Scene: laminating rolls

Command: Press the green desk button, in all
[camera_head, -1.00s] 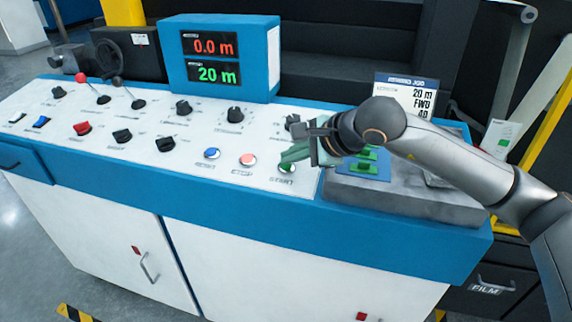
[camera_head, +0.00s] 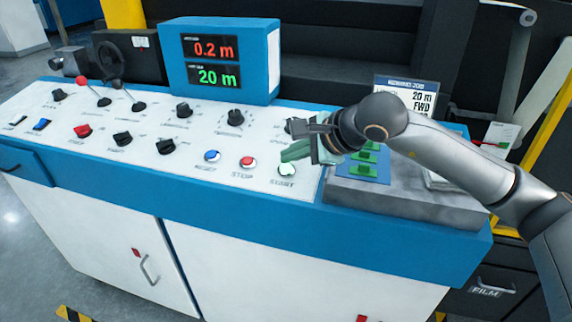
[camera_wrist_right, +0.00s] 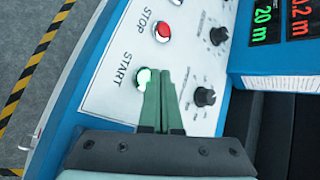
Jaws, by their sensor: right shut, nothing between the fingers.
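The green START button (camera_head: 287,169) is on the white panel, right of the red STOP button (camera_head: 247,161). It glows bright whitish green, and it also shows in the right wrist view (camera_wrist_right: 142,77). My right gripper (camera_head: 286,155) is shut and empty, with its green fingertips just above and behind the button. In the right wrist view the fingertips (camera_wrist_right: 163,73) overlap the button's edge, and they appear apart from it in the head view. My left gripper is not in view.
A blue display box (camera_head: 222,60) reads 0.2 m in red and 20 m in green. A blue RESET button (camera_head: 212,156), knobs and two levers share the panel. A grey block with green pieces on a blue mat (camera_head: 350,172) lies right of the gripper.

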